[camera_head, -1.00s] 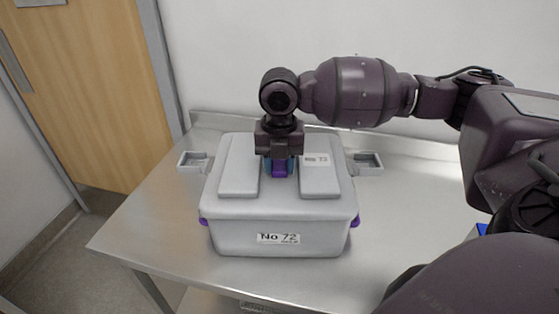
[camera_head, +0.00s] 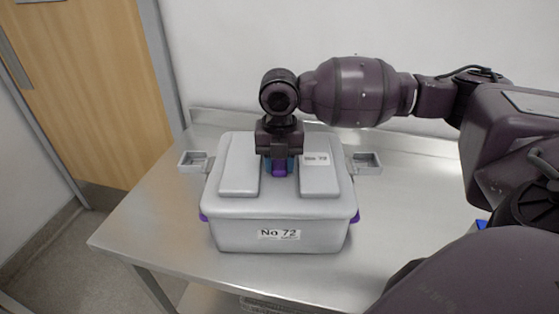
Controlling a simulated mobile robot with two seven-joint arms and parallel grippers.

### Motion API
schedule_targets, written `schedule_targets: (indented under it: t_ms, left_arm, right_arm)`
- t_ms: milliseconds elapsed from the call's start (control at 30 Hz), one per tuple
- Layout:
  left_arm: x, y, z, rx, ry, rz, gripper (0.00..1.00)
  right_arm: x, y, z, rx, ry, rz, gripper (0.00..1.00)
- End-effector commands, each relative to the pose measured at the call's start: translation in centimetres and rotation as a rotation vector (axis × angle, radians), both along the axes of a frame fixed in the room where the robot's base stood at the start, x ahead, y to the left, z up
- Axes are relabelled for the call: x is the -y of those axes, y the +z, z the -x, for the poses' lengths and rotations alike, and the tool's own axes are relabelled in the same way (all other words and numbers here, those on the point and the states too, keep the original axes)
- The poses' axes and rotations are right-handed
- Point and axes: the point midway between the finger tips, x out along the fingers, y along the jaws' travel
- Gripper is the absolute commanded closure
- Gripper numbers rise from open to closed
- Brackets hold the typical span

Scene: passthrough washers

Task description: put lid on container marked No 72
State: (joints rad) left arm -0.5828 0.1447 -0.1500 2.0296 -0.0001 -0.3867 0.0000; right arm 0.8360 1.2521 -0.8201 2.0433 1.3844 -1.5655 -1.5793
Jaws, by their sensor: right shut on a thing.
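The grey container (camera_head: 230,237) stands on the steel table, with a white label reading "No 72" on its front and purple clips at its sides. The grey lid (camera_head: 237,178) lies over the container's top and looks level with it; whether it is fully seated all round I cannot tell. A small white label sits on the lid's right raised panel. My right gripper (camera_head: 279,170) comes down from above at the lid's middle and is shut on the lid's purple and blue handle. The fingertips are partly hidden by the wrist. My left gripper is not in view.
A white wall lies behind and a wooden door (camera_head: 95,90) stands at the left.

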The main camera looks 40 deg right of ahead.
Motion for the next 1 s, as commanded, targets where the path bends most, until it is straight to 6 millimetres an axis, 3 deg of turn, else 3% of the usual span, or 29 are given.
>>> schedule_targets:
  t_ms: [167, 200, 367, 533, 600, 1000]
  left_arm:
    - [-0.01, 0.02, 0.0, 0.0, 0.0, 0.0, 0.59]
    - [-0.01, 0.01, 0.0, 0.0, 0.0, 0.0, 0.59]
    - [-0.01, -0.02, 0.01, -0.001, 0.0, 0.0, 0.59]
    - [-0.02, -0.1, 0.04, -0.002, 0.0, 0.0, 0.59]
    - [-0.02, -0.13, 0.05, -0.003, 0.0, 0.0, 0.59]
    - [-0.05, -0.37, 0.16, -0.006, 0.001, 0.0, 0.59]
  right_arm:
    - [-0.01, 0.16, -0.06, 0.003, 0.0, 0.0, 1.0]
    - [-0.01, 0.16, -0.06, 0.003, 0.0, 0.0, 0.61]
    - [0.0, 0.12, -0.03, 0.002, 0.0, 0.0, 0.37]
    - [0.0, -0.06, 0.05, -0.002, 0.0, 0.0, 0.33]
    - [0.0, -0.07, 0.05, -0.003, 0.0, 0.0, 0.25]
    - [0.0, -0.12, 0.07, -0.004, 0.0, 0.0, 0.25]
